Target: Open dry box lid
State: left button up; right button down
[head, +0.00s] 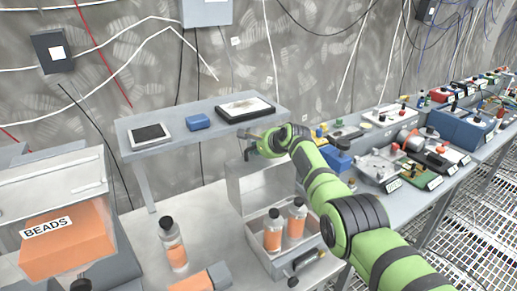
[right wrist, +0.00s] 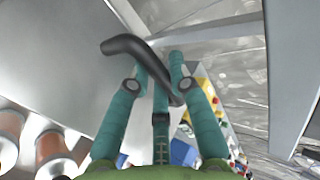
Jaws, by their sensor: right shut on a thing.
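The dry box (head: 262,258) is a grey metal box on the bench, with orange-banded bottles (head: 272,232) standing in it. Its lid (head: 262,185) stands raised, roughly upright, at the back of the box, so the inside shows. My right gripper (head: 256,146) is at the lid's top edge, just below the shelf. In the right wrist view its green fingers (right wrist: 158,80) are shut on a black bent handle (right wrist: 128,47), beside a broad grey panel. The bottles also show in the right wrist view (right wrist: 52,148). My left gripper is not in view.
A raised shelf (head: 165,143) with a tablet (head: 150,134), a blue block (head: 198,122) and a tray (head: 245,108) is close to my right gripper. A BEADS box (head: 68,245) is at left. A bottle (head: 173,245) stands between. Devices crowd the right bench.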

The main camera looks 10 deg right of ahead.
jog(key=shift+w+r, duration=0.15)
jog(key=shift+r, duration=0.15)
jog(key=c, duration=1.1)
grip_release()
jog(key=shift+f, duration=0.15)
jog(key=shift+d, duration=0.1)
jog(key=shift+v, duration=1.4)
jog(key=v, duration=0.9)
